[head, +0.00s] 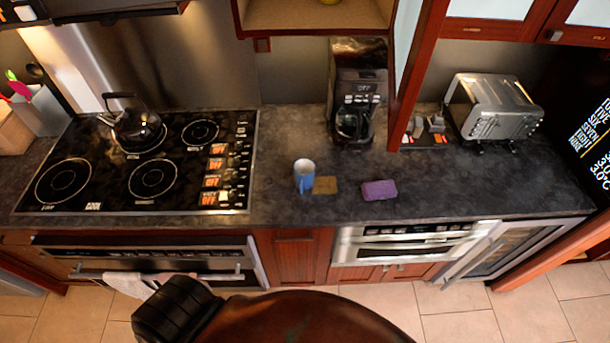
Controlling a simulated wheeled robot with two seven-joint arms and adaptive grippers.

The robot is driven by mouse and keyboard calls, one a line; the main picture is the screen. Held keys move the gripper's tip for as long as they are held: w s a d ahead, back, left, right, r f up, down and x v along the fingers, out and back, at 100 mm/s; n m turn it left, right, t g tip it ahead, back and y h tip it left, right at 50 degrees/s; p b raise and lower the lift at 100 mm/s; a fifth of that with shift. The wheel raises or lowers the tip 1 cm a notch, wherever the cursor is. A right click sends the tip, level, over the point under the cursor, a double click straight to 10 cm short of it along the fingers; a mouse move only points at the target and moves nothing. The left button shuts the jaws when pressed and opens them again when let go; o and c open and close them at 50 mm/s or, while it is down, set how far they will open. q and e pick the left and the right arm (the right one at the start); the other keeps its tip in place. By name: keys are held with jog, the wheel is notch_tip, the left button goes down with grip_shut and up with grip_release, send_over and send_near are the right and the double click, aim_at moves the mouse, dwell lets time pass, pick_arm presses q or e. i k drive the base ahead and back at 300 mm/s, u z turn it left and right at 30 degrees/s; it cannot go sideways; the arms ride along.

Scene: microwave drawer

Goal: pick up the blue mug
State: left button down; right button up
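The blue mug (304,176) stands upright on the dark countertop (400,200), right of the stove. Its inside looks pale, and its top opening faces up toward the head camera. A small flat brown square (326,185) lies just right of it. Neither of my grippers shows in the head view, and nothing is touching the mug. A dark rounded part at the bottom of the view looks like part of my own body.
A purple sponge-like block (379,190) lies right of the mug. A coffee maker (357,95) stands behind, a toaster (492,107) at right. A black kettle (134,122) sits on the stove (110,200).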

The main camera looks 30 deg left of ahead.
aim_at(304, 169)
jog(key=u, duration=2.1)
jog(key=k, duration=1.25)
jog(key=z, duration=1.3)
jog(key=i, duration=0.5)
jog(key=z, duration=0.1)
